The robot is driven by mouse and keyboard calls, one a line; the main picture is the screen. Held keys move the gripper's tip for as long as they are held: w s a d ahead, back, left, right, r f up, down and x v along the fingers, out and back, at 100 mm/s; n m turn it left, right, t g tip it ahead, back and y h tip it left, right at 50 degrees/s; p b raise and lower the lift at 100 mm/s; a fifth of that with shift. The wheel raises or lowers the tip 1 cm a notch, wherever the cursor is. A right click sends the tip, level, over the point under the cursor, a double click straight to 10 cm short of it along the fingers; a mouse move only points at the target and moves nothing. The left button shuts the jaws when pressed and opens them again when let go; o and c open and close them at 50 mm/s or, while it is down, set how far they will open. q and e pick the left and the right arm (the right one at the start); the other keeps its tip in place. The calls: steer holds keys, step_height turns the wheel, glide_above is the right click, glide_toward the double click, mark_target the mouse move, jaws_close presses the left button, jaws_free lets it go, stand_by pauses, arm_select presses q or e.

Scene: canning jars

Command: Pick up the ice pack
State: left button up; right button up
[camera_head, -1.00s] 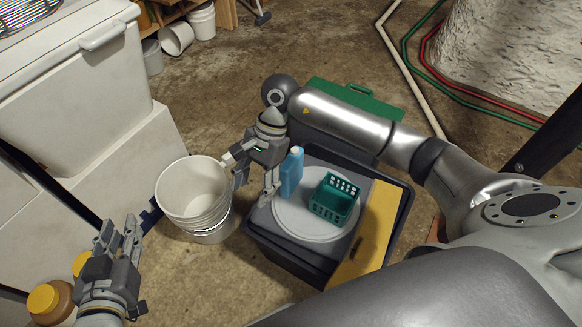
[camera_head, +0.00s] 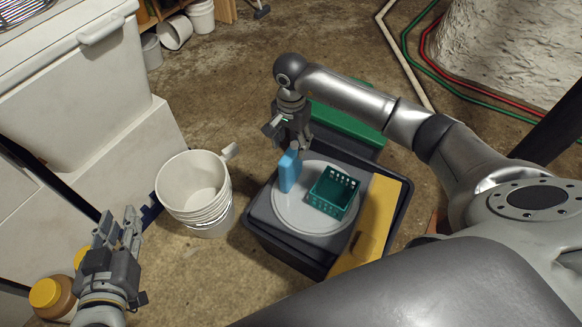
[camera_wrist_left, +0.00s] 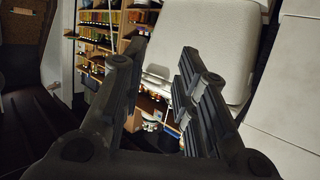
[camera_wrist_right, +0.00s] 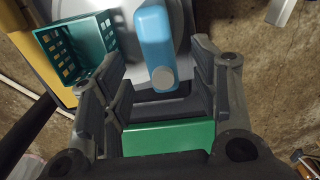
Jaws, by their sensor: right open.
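The ice pack (camera_head: 287,173) is a blue, bottle-like block with a grey cap, standing upright on a round grey lid (camera_head: 308,219). In the right wrist view the ice pack (camera_wrist_right: 154,40) is seen from above, cap toward me, ahead of and between the fingers. My right gripper (camera_head: 288,138) is open and empty, just behind the pack on its far side; whether a finger touches it I cannot tell. My left gripper (camera_head: 118,222) is open and empty at the lower left, away from the pack; its fingers (camera_wrist_left: 160,75) also show in the left wrist view.
A teal basket (camera_head: 333,192) stands right of the pack on the same lid. A yellow board (camera_head: 374,225) lies along the dark bin's (camera_head: 262,232) right side. White buckets (camera_head: 196,186) stand to the left. A green case (camera_head: 347,125) lies behind.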

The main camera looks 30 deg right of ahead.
mark_target(291, 152)
step_height(291, 152, down, 5)
steer(key=shift+s+r+b, duration=0.1)
steer(key=shift+r+b, duration=0.05)
steer(key=shift+b, duration=0.6)
arm_select(q)
step_height(291, 152, up, 7)
steer(key=w+d+t+h, duration=0.1)
steer(key=t, duration=0.3)
steer(key=shift+w+d+r+h, duration=0.2)
steer(key=shift+w+d+h, duration=0.05)
steer(key=shift+h, duration=0.05)
arm_select(e)
steer(key=shift+f, duration=0.2)
jaws_close()
steer(key=shift+r, duration=0.1)
